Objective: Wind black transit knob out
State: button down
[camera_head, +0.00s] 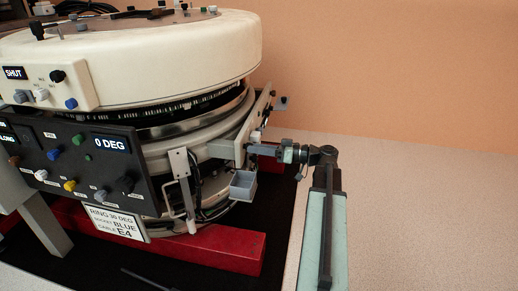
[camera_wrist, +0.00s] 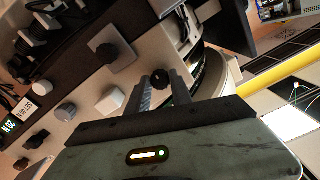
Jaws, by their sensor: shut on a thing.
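A black round knob (camera_wrist: 160,79) sits between the tips of my gripper (camera_wrist: 163,88) in the wrist view. The two grey fingers are shut on it from either side. In the head view my gripper (camera_head: 257,150) reaches left from my arm to the grey side panel (camera_head: 254,118) of the cream ring-shaped gantry (camera_head: 170,60). The knob itself is hidden there by the gripper. No label naming the held knob can be read.
A small grey open bin (camera_head: 243,185) hangs below my gripper. A dark control panel (camera_head: 80,165) faces front; a red beam (camera_head: 215,247) lies below.

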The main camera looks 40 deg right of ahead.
jog(key=shift+w+n, duration=0.1)
jog(key=shift+n, duration=0.6)
jog(key=c, duration=1.1)
grip_release()
jog(key=shift+c, duration=0.2)
jog(key=v, duration=0.8)
